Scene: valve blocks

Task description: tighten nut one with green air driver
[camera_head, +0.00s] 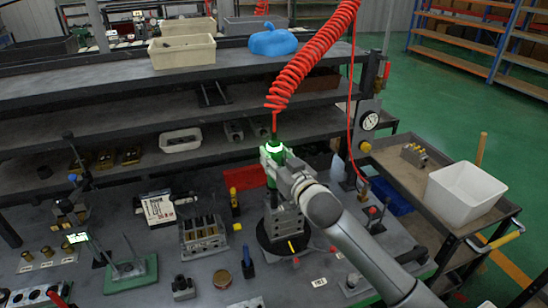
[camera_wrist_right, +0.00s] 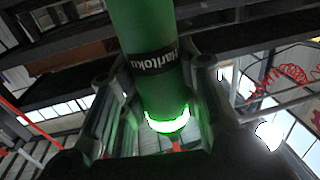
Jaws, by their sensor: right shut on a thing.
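The green air driver (camera_head: 275,146) hangs upright below the red coiled hose (camera_head: 312,55). A bright ring glows on it. My right gripper (camera_head: 272,158) is shut around the driver, above a grey metal valve block (camera_head: 284,222) on a black round plate (camera_head: 266,240). The right wrist view shows the green driver body (camera_wrist_right: 146,40) between the fingers of my right gripper (camera_wrist_right: 160,85). The driver's lower end and nut one are hidden behind the gripper and arm, so I cannot tell whether they touch. My left gripper is out of view.
Another valve block (camera_head: 203,235) stands on the bench left of the plate. A white box (camera_head: 157,209), small tools and fittings crowd the bench. Shelves (camera_head: 110,105) rise behind. A white bin (camera_head: 466,192) sits on the cart (camera_head: 400,166) at right.

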